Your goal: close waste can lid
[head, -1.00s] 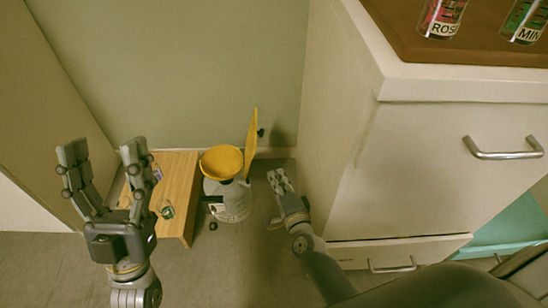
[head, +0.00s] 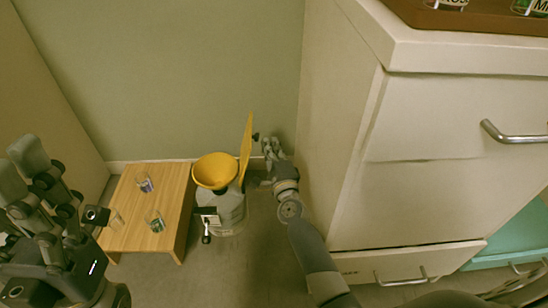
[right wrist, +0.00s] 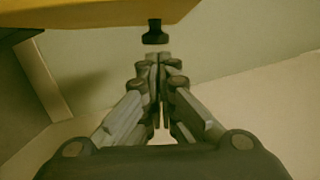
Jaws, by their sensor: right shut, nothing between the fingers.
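The waste can (head: 228,213) stands on the floor with a yellow funnel-like top (head: 215,170). Its yellow lid (head: 246,150) stands upright, open, at the can's right side, with a black knob (head: 256,137) on its outer face. My right gripper (head: 268,146) is shut and empty, just right of the lid, close to the knob. In the right wrist view, the shut fingertips (right wrist: 156,62) point at the knob (right wrist: 155,32) under the lid's yellow face (right wrist: 90,12), with a small gap seeming to remain. My left gripper (head: 25,165) is open and empty at the left edge.
A low wooden table (head: 170,200) with several small glass bottles stands left of the can. A white cabinet (head: 400,150) with metal handles is right of my right arm. The green wall (head: 160,80) is close behind the can and lid.

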